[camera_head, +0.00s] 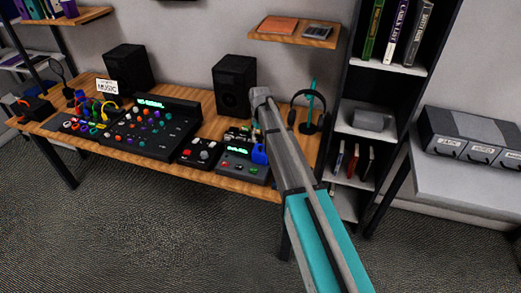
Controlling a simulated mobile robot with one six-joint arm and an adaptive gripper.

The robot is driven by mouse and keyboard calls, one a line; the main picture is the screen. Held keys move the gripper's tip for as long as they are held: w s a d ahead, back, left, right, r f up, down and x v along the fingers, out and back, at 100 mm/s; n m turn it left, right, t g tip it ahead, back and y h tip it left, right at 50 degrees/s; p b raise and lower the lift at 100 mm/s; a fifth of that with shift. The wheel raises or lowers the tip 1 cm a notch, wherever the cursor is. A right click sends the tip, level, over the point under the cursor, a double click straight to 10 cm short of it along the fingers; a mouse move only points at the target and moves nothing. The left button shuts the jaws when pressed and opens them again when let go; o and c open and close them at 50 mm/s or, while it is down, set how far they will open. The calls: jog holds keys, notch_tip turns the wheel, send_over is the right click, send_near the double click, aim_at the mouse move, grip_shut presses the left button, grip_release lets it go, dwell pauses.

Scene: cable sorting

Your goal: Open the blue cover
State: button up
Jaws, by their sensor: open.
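A small bright blue piece (260,154), which looks like the blue cover, stands at the right rear corner of a small dark control box (240,166) on the wooden desk. My arm's grey link passes just right of it and may hide part of it. Whether the cover is shut or raised is too small to tell. The control box has a green display and several coloured buttons. My arm reaches up from the bottom right across the desk's right end. I cannot make out my gripper's fingers in this view.
The desk (215,184) also holds a mixing console (150,130), a second small box (198,151), coloured cables (97,109), two speakers (126,68) and headphones on a stand (308,112). A black shelf unit (388,85) stands right of the desk. Carpet in front is clear.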

aim_at(260, 147)
jog(key=shift+f+b, duration=2.2)
jog(key=shift+f, duration=0.3)
jog(key=shift+c, duration=0.2)
grip_shut()
